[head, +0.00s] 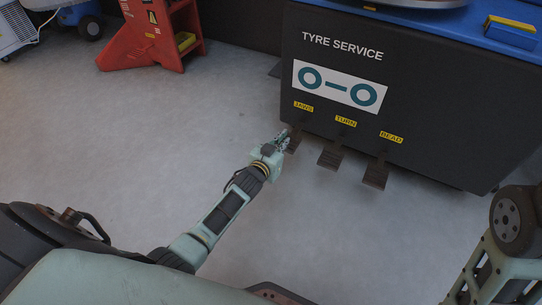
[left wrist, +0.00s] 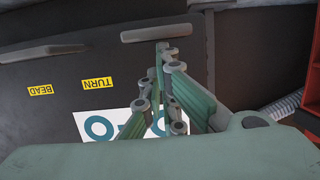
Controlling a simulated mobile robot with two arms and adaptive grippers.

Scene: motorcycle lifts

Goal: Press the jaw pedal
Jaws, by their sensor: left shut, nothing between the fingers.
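The jaw pedal (head: 295,143) is a small dark plate low on the front of the black tyre machine, below the yellow JAWS label (head: 303,107). My left gripper (head: 284,137) is shut and empty; in the head view its tip overlaps the pedal's left side. In the left wrist view the closed fingers (left wrist: 164,55) point at a grey pedal bar (left wrist: 155,34), which seems to be the jaw pedal. I cannot tell whether they touch. The JAWS label is hidden there behind the gripper. My right gripper is out of view.
The turn pedal (head: 331,156) and bead pedal (head: 376,174) stand to the right of the jaw pedal, under their labels. A red stand (head: 150,40) is at the upper left. The grey floor (head: 130,130) left of the machine is clear.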

